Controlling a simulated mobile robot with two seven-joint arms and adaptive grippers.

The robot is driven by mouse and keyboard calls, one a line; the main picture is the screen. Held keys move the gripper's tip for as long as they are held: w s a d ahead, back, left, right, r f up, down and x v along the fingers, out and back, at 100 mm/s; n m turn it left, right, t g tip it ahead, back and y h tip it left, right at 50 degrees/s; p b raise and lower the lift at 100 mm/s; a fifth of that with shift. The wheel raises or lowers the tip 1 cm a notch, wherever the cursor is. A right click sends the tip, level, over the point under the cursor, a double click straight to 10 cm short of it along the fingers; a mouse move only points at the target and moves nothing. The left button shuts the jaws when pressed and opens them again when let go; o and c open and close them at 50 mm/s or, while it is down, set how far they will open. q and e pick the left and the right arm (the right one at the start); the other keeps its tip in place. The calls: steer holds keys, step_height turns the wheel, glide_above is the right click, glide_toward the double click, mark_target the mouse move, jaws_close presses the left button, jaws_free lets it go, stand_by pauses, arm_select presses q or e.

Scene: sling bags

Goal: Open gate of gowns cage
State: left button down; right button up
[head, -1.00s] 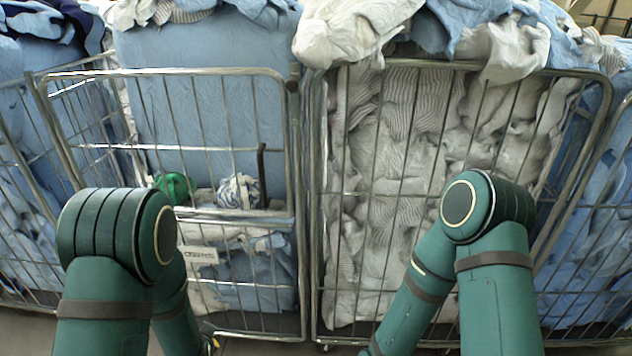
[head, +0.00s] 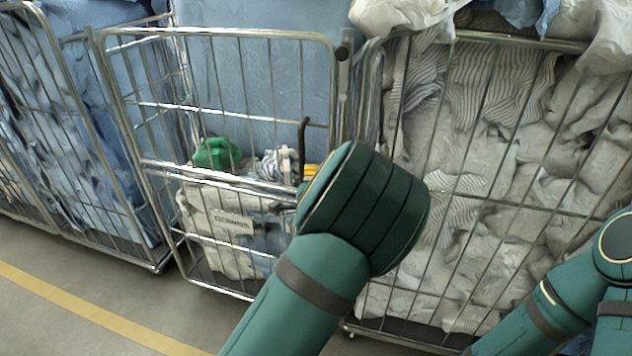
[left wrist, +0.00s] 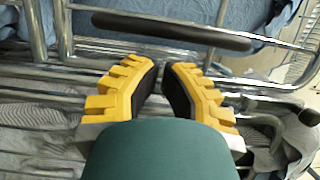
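The cage with a white label (head: 232,221) stands left of centre in the head view; the label's lettering is hard to read. Its barred front gate (head: 225,107) is upright and appears closed. A dark upright handle (head: 303,136) is at the gate's right side. My left gripper (left wrist: 162,70) is open and empty, its yellow fingers just short of a dark bar (left wrist: 170,31) that looks like this handle. In the head view my left arm mostly hides it; only a yellow bit (head: 310,171) shows. My right gripper is out of view; only my right arm shows at lower right.
A cage of white striped laundry (head: 530,150) stands close on the right. Another cage with blue laundry (head: 100,130) is on the left. A green bundle (head: 216,152) lies inside the labelled cage. Floor with a yellow line (head: 90,308) is clear at lower left.

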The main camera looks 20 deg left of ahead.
mark_target(313, 156)
arm_select(q)
steer(key=x, duration=0.6)
steer(key=shift+d+f, duration=0.1)
steer(key=shift+d, duration=0.05)
steer(key=shift+s, duration=0.15)
